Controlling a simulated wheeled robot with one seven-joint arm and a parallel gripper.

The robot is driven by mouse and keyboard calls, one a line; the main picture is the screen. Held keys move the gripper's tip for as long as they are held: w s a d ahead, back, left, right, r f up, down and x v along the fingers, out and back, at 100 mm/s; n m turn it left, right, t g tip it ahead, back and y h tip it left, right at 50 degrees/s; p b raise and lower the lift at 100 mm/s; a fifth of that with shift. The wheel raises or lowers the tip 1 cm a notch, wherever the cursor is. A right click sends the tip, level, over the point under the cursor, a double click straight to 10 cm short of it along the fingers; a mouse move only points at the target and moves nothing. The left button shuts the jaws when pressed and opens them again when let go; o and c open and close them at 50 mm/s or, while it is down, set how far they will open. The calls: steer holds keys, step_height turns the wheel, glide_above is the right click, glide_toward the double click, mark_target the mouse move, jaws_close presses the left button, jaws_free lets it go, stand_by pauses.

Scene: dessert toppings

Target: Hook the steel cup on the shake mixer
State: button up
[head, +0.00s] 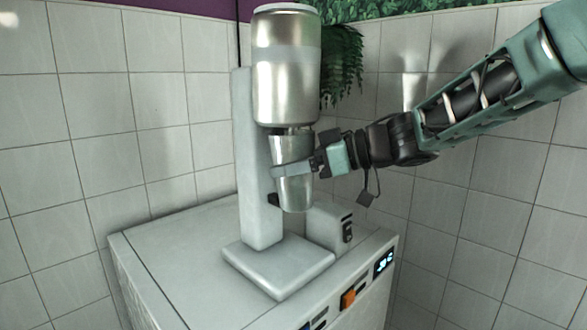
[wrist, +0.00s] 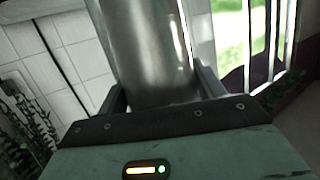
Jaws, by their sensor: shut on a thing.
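The steel cup (head: 295,190) is held upright under the steel motor head of the shake mixer (head: 287,75). Its upper rim is close beneath the head, and its base hangs above the mixer's foot. My gripper (head: 290,171) comes from the right and is shut around the cup's middle. In the wrist view the cup (wrist: 150,50) stands between the two fingers of my gripper (wrist: 158,95). I cannot tell whether the cup touches the mixer's column or any hook on it.
The mixer's pale column and foot (head: 275,268) stand on a white cabinet (head: 170,245) with a small display and an orange button (head: 348,299). Tiled walls close in behind and on both sides. A hanging plant (head: 343,65) is behind the mixer.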

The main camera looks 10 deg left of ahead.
steer(key=shift+w+a+y+b, duration=0.2)
steer(key=shift+y+b, duration=0.2)
steer(key=shift+b, duration=0.9)
steer(key=shift+r, duration=0.1)
steer(key=shift+a+f, duration=0.1)
steer(key=shift+f, duration=0.15)
steer(key=o, duration=1.5)
steer(key=shift+f, duration=0.1)
steer(key=shift+c, duration=0.2)
steer(key=s+d, duration=0.6)
steer(key=d, duration=0.2)
steer(key=shift+s+d, duration=0.4)
